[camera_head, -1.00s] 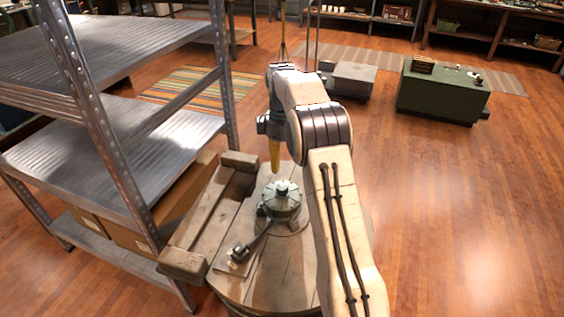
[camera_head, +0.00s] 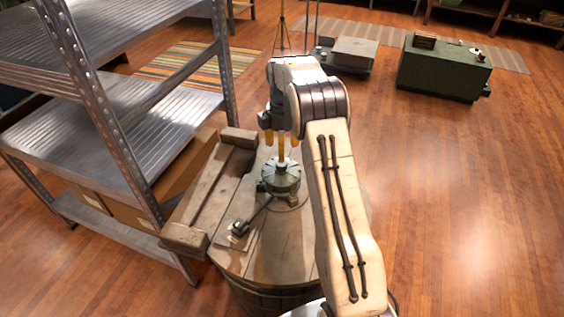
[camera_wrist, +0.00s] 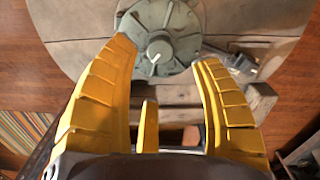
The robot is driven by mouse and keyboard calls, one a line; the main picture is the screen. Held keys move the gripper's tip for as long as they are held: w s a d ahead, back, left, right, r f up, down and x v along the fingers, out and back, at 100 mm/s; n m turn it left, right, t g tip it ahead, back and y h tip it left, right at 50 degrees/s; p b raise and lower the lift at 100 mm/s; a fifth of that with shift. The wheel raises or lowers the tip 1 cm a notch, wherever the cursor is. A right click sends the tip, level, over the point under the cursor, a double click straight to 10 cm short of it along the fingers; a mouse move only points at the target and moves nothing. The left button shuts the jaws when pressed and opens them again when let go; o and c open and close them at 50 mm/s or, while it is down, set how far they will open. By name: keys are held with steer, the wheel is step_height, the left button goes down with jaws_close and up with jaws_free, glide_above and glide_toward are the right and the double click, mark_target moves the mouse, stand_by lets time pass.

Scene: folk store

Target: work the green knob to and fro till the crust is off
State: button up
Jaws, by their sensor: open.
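The green knob (camera_head: 280,181) is a grey-green, lobed round piece with a pale hub, on top of a wooden barrel (camera_head: 285,250). In the wrist view the knob (camera_wrist: 180,22) is at the top middle, with a short white mark on its hub. My gripper (camera_head: 281,146) is open and points down just above the knob. In the wrist view its yellow fingers (camera_wrist: 165,52) spread to either side of the hub; I cannot tell whether they touch it. A dark lever (camera_head: 256,213) runs from the knob's base to the lower left. I cannot make out any crust.
A wooden beam frame (camera_head: 206,195) stands against the barrel's left side. A metal shelf rack (camera_head: 165,125) is close by on the left. A green chest (camera_head: 445,70) and a grey box (camera_head: 352,52) are further back. The floor at right is clear.

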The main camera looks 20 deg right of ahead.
mark_target(282, 164)
steer(key=shift+f, duration=3.55)
steer(key=shift+c, duration=0.2)
jaws_close()
steer(key=m, duration=0.5)
steer(key=shift+s+f+m+b, duration=0.1)
steer(key=shift+m+b, duration=0.2)
steer(key=shift+s+m, duration=0.1)
steer(key=shift+m, duration=2.2)
steer(key=shift+f, duration=0.1)
